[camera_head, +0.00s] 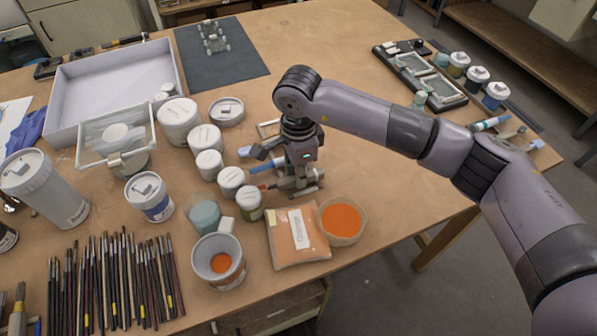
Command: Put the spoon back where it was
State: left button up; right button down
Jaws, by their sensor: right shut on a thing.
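My right gripper (299,186) points down at the middle of the table, behind the orange powder bag. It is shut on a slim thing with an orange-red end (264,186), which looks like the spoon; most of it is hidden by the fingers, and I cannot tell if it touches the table. A bowl of orange powder (343,221) stands just right of and nearer than the gripper. The bag of orange powder (298,234) lies beside the bowl. An open can (218,261) with some orange in it stands at the front. My left gripper is out of view.
White-lidded jars (205,139) stand close left of the gripper, with blue-handled tools (268,165) beside it. Many brushes (115,282) lie front left. A large white tray (116,84) and dark mat (220,53) are behind. The table right of the bowl is clear.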

jog(key=shift+f, duration=0.1)
jog(key=c, duration=1.4)
grip_release()
notch_tip(320, 180, up, 12)
